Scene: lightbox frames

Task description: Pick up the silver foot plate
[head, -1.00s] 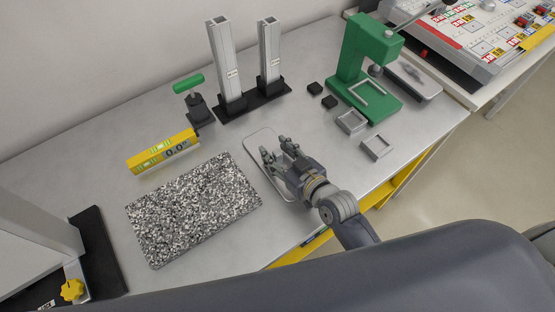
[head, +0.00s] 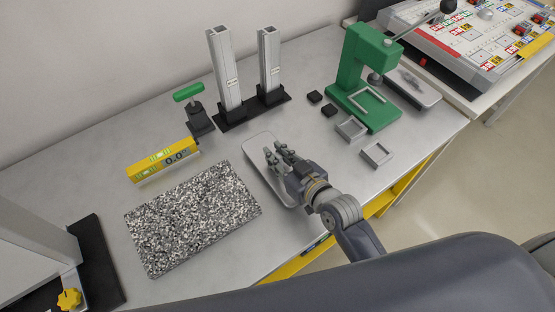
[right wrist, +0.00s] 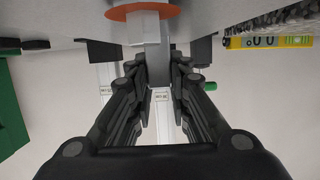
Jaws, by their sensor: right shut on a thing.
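My right gripper (head: 275,153) is over a shallow silver tray (head: 256,147) in the middle of the bench, with its fingers close together. In the right wrist view, the fingers (right wrist: 161,88) are closed around a silver-grey piece (right wrist: 153,62), which I take for the silver foot plate. An orange disc (right wrist: 168,11) shows beside this piece at the top of that view. In the head view the fingers hide the piece, so I cannot tell whether it touches the tray. My left gripper is not in view.
A speckled granite slab (head: 193,218) lies left of the tray, with a yellow level (head: 163,158) behind it. Two upright silver profiles (head: 226,73) stand at the back. A green press (head: 362,75) and small square grey trays (head: 377,153) are to the right.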

